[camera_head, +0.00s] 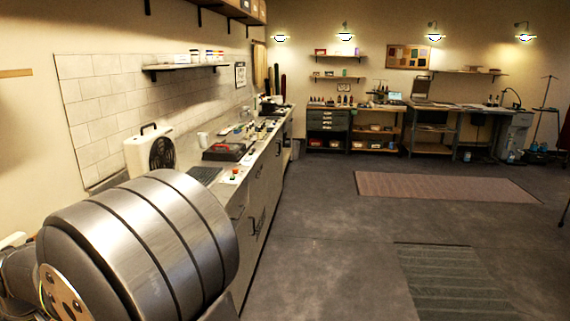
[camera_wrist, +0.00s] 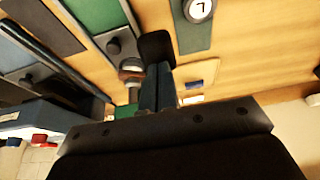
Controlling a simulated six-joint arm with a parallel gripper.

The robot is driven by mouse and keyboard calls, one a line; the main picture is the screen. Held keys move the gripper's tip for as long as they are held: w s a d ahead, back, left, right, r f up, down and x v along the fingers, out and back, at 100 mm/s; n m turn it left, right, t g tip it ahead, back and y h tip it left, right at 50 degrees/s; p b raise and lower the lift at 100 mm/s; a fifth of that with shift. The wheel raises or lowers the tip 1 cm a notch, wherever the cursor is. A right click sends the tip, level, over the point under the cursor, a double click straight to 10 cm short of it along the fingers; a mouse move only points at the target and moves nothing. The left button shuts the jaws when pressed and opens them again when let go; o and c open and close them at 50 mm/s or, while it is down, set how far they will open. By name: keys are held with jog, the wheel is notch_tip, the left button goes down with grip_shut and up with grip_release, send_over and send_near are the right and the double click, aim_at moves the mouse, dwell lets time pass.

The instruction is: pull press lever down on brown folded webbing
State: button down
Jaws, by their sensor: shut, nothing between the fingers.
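My gripper (camera_wrist: 156,48) shows in the wrist view, its dark fingers pressed together with no gap and nothing held. Its wide black body fills the bottom of that view. The fingers lie over a light wooden surface, near a dark knob and a small rounded metal part; whether they touch anything I cannot tell. I cannot make out the press lever or the brown folded webbing for certain in either view. The gripper does not show in the head view, where my large silver arm link covers the near end of the counter.
In the head view, a long counter (camera_head: 262,178) runs along the left wall, holding several tools. The floor at right is open, with two mats.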

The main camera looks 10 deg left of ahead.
jog(key=shift+f, duration=0.1)
jog(key=shift+x, duration=1.3)
jog(key=shift+a+f, duration=0.1)
jog(key=shift+f, duration=0.25)
jog(key=shift+a+f, duration=0.15)
jog(key=shift+f, duration=0.3)
jog(key=shift+f, duration=0.2)
notch_tip(320, 180, up, 15)
dwell(1.4)
